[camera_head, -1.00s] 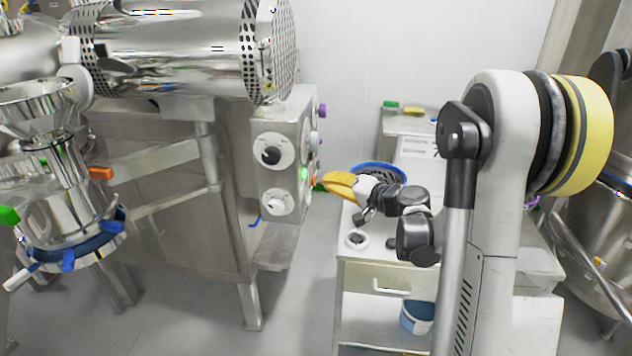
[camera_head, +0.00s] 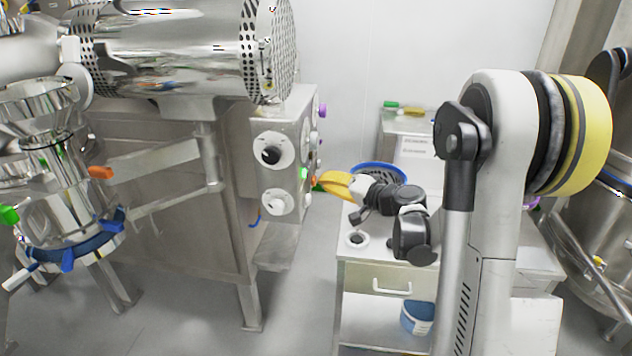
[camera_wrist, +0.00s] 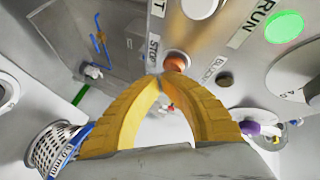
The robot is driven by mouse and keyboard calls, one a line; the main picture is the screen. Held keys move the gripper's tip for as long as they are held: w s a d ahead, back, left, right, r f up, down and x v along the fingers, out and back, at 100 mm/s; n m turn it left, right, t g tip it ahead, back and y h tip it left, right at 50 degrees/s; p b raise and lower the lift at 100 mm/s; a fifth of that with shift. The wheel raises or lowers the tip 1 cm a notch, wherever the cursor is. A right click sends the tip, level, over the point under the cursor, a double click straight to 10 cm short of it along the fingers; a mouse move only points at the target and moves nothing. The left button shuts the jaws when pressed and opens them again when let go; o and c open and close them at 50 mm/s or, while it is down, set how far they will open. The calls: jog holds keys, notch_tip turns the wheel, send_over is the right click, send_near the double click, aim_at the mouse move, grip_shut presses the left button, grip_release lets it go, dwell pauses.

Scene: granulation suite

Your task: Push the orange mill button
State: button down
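The orange mill button (camera_wrist: 177,61) sits on the grey control panel (camera_wrist: 225,58), near the STOP label in the wrist view. In the head view the orange button (camera_head: 313,181) shows as a small spot on the right side of the mill's panel, just left of my fingertips. My gripper (camera_wrist: 158,77) has two yellow fingers whose tips meet in an arch, with nothing visible held between them. The tips are right at the lower left edge of the button in the wrist view. I cannot tell whether they touch it. In the head view my gripper (camera_head: 322,180) points left at the panel.
A lit green button (camera_wrist: 284,27) is beside the RUN label, and a dark button (camera_wrist: 224,79) is close right of the orange one. A white cart (camera_head: 350,300) stands below my arm, with a blue-rimmed basket (camera_head: 378,167) on top. Floor is clear between mill and cart.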

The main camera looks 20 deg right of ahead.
jog(key=shift+w+a, duration=0.3)
jog(key=shift+a, duration=0.1)
dwell(0.6)
dwell(0.3)
jog(key=shift+s+d, duration=0.5)
jog(key=shift+d, duration=0.25)
jog(key=s+d, duration=0.2)
jog(key=d+b, duration=0.1)
jog(key=d, duration=0.1)
jog(key=shift+s+d, duration=0.1)
jog(key=shift+s, duration=0.3)
dwell(0.6)
